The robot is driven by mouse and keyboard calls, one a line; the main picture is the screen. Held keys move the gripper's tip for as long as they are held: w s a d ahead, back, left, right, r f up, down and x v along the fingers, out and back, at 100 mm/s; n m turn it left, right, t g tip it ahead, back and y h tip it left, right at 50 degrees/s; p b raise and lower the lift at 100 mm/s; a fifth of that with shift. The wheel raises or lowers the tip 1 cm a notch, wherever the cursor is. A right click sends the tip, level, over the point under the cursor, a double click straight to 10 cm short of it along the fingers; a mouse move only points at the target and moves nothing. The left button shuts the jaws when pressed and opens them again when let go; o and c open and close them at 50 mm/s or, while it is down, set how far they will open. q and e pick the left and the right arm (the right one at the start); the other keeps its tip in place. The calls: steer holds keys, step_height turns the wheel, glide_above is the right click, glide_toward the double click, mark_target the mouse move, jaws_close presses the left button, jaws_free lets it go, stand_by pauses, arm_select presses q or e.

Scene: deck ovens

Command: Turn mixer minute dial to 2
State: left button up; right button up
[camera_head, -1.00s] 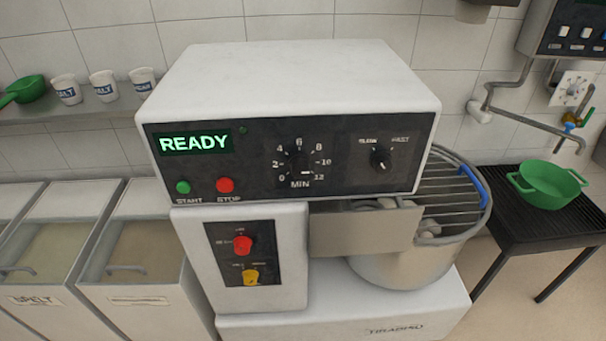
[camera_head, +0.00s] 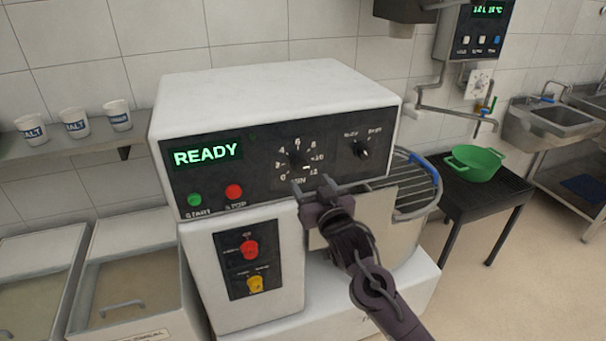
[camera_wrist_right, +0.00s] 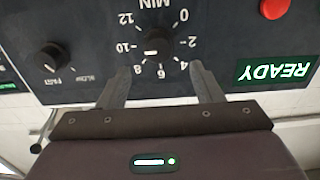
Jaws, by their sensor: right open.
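The mixer (camera_head: 270,90) has a black front panel with a lit READY display. Its minute dial (camera_head: 297,157) is a small black knob ringed by the numbers 0 to 12, marked MIN. In the right wrist view the dial (camera_wrist_right: 156,40) appears upside down, beyond and between the fingertips. A short white mark shows on it, but I cannot surely read its setting. My right gripper (camera_head: 312,184) is open and empty, just below the dial in the head view. Its two fingers (camera_wrist_right: 160,68) stand apart, with no visible contact with the knob. My left gripper is not in view.
The speed knob (camera_head: 361,149) is right of the dial. The green start button (camera_head: 194,200) and red stop button (camera_head: 234,191) are at lower left. Red (camera_head: 250,249) and yellow (camera_head: 255,284) knobs sit below. A wire-guarded bowl (camera_head: 415,190) is at right.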

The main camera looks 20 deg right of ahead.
mark_target(302, 169)
steer(key=w+p, duration=0.1)
steer(key=w, duration=0.4)
steer(key=shift+w+p, duration=0.3)
steer(key=shift+w, duration=0.7)
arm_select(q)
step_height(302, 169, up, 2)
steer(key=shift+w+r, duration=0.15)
arm_select(e)
steer(key=shift+w+f, duration=0.2)
steer(key=c, duration=1)
steer(key=shift+n, duration=0.3)
